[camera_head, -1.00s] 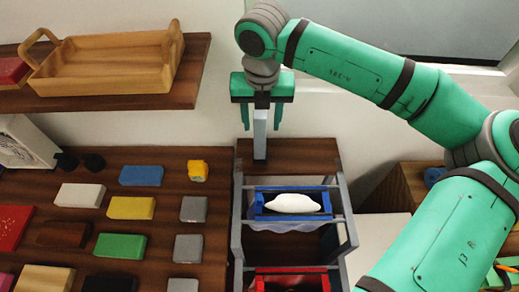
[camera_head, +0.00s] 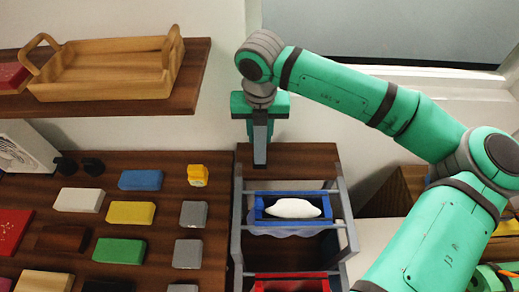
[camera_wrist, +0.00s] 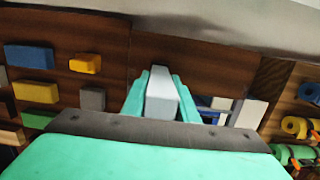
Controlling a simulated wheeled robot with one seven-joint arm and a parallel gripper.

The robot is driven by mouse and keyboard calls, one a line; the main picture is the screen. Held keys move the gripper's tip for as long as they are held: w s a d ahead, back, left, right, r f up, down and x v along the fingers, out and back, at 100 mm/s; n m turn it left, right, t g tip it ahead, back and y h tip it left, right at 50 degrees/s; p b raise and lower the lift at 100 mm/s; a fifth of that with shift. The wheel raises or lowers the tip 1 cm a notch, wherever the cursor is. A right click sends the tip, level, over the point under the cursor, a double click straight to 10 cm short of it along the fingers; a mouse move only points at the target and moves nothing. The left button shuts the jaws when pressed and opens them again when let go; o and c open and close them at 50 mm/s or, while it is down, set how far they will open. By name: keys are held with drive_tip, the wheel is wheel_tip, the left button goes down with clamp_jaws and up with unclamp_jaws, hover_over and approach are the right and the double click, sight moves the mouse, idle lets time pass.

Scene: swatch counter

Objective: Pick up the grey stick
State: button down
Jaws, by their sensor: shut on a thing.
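The grey stick (camera_head: 260,154) is upright at the back of the dark wooden surface, behind the grey rack. My gripper (camera_head: 260,130) points down over it with its fingers closed together around its upper part. In the wrist view the pale grey stick (camera_wrist: 161,98) lies between the two green fingers of my gripper (camera_wrist: 161,93), which press on its sides. Whether the stick's lower end touches the wood, I cannot tell.
A grey rack (camera_head: 238,225) with a blue bin (camera_head: 259,207) holding a white object stands just in front. Several coloured blocks lie on the dark counter to the left, including a blue block (camera_head: 141,180) and a yellow figure (camera_head: 198,175). A wooden tray (camera_head: 100,88) sits on a shelf upper left.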

wheel_tip(320, 180, up, 10)
idle(0.6)
